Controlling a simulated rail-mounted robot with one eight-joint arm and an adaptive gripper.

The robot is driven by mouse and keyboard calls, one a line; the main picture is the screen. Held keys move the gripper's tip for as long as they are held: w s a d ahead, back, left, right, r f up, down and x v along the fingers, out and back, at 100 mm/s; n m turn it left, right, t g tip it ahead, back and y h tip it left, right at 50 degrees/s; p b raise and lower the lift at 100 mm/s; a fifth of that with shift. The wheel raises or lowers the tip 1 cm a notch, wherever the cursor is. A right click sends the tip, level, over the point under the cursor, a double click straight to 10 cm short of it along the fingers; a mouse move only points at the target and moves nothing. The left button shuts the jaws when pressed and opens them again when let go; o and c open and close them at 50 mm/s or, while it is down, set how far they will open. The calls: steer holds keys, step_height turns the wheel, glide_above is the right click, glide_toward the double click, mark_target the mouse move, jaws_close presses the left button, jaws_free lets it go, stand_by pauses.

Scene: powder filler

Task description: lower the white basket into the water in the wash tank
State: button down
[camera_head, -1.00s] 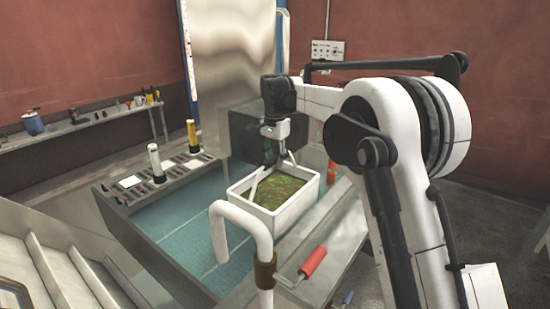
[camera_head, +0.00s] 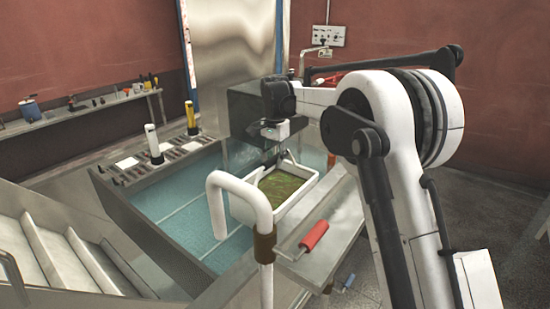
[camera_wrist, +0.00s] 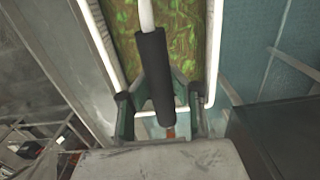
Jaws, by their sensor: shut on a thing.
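The white basket (camera_head: 309,190) holds green leafy contents and hangs level over the right part of the wash tank, near its right edge. It also shows at the top of the wrist view (camera_wrist: 214,50). The wash tank (camera_head: 133,212) holds blue-green water (camera_head: 190,205). My gripper (camera_head: 275,157) is above the basket; in the wrist view my gripper (camera_wrist: 165,125) is shut on the dark grip of the basket's handle (camera_wrist: 153,62). The basket's underside is hidden, so I cannot tell whether it touches the water.
A white bent pipe (camera_head: 240,185) rises in front of the basket. A steel ledge with a red-handled roller (camera_head: 314,236) lies to the right. Yellow and white cylinders (camera_head: 191,115) stand at the tank's far left edge. Steel steps (camera_head: 60,255) are at the lower left. Open water lies left of the basket.

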steer(key=shift+f+b, duration=3.95)
steer(key=shift+f, duration=3.35)
steer(key=c, duration=1.6)
jaws_free()
step_height(320, 180, up, 12)
steer(key=shift+r+p, duration=3.85)
steer(key=shift+r, duration=2.15)
